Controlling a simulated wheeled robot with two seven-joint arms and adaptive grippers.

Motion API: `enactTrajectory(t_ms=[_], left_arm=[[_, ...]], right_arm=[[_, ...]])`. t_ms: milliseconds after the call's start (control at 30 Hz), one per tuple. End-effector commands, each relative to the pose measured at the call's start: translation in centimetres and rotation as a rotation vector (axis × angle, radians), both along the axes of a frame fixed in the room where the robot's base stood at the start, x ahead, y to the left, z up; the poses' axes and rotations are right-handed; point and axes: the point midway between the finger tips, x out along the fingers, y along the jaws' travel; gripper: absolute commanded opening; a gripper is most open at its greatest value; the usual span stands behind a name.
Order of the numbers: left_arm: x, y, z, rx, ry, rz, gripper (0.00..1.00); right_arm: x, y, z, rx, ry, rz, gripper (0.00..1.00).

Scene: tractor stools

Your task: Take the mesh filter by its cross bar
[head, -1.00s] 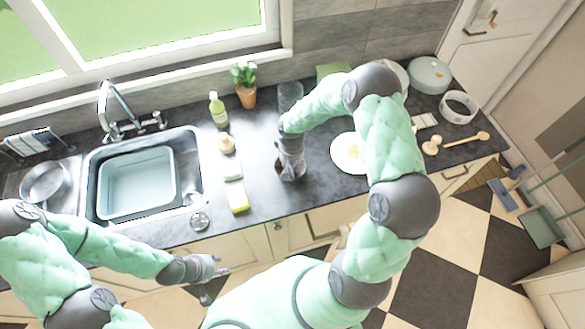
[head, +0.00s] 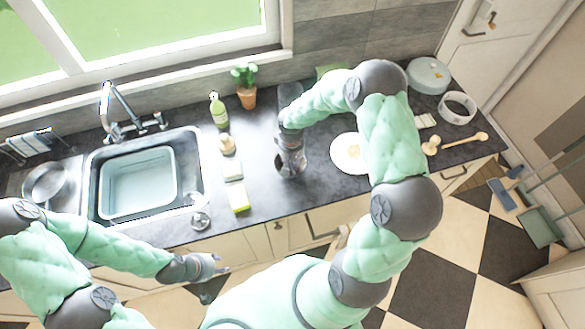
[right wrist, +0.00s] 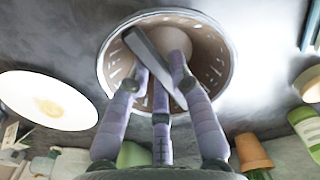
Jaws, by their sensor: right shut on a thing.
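The mesh filter is a round, shallow basket with a pale rim (right wrist: 103,62) and slotted brown walls, seen in the right wrist view. A flat grey cross bar (right wrist: 150,58) spans it. My right gripper (right wrist: 165,75) has its fingers at this bar and is shut on it. In the head view my right gripper (head: 291,168) is low over the dark counter, right of the sponge, and hides most of the filter. My left gripper (head: 220,266) looks open and empty in front of the counter, below the sink.
The sink (head: 92,180) holds a pale basin (head: 138,184). A small round metal piece (head: 200,221) lies near the front edge.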

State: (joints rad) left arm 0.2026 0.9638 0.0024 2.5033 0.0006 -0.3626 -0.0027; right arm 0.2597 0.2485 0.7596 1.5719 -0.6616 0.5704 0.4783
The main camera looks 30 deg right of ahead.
Motion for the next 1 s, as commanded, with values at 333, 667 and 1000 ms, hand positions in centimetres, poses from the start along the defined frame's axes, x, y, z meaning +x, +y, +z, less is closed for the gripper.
enactTrajectory(t_ms=[333, 667, 1000], left_arm=[[0.0, 0.0, 0.1, 0.0, 0.0, 0.0, 0.4], [0.0, 0.0, 0.6, 0.0, 0.0, 0.0, 0.4], [0.0, 0.0, 1.5, 0.0, 0.0, 0.0, 0.4]], right_arm=[[0.0, 0.0, 0.3, 0.0, 0.0, 0.0, 0.0], [0.0, 0.0, 1.2, 0.0, -0.001, 0.0, 0.0], [0.0, 0.0, 2.9, 0.001, -0.001, 0.001, 0.0]])
